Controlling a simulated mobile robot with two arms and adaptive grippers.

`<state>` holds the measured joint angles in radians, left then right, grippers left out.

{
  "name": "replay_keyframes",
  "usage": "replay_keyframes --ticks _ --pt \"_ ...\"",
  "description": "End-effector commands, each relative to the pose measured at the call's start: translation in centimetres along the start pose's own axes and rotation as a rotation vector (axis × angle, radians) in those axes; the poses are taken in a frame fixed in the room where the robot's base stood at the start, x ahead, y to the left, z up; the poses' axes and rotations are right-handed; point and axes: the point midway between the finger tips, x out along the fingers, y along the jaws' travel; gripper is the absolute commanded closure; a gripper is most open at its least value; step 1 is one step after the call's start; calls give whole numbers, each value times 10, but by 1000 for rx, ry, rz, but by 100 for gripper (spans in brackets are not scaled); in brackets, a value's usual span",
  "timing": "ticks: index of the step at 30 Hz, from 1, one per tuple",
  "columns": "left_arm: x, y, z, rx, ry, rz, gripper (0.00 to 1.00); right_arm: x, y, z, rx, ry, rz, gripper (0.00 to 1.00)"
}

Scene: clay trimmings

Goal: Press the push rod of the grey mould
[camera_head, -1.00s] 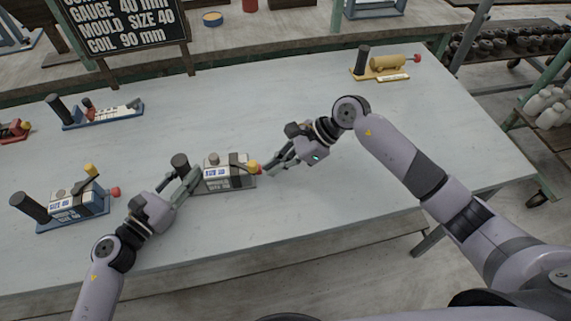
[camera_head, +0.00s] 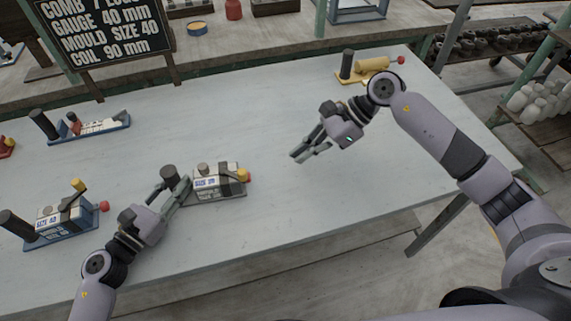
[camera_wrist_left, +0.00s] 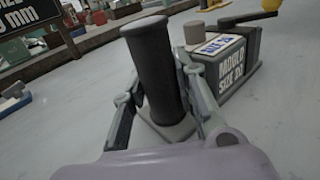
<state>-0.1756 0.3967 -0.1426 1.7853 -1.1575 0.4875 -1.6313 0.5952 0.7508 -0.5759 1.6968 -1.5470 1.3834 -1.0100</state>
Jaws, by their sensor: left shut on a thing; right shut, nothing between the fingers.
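The grey mould (camera_head: 208,180) stands on its base left of the table's middle, with a dark upright post (camera_head: 169,178) at its left end.
A blue mould (camera_head: 62,225) with a red knob stands at the left, another blue-based one (camera_head: 95,126) behind it. A yellow mould (camera_head: 372,66) is at the back right. A black sign (camera_head: 105,30) stands at the back left. The table right of the grey mould is clear.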

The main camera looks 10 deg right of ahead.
Motion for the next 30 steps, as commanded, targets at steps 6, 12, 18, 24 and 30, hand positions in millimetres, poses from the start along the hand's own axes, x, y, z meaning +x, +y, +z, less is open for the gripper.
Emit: replay_keyframes --ticks 6,12,18,24,30 --pt "0 0 0 0 0 0 100 -21 0 0 0 2 -1 100" --pt "0 0 0 0 0 0 100 -24 0 0 -1 0 1 100" --pt "0 0 0 0 0 1 100 -24 0 0 0 0 0 100" --pt "0 0 0 0 0 1 62 -23 0 0 0 1 0 100" --pt "0 0 0 0 0 0 50 -23 0 0 0 1 0 100"
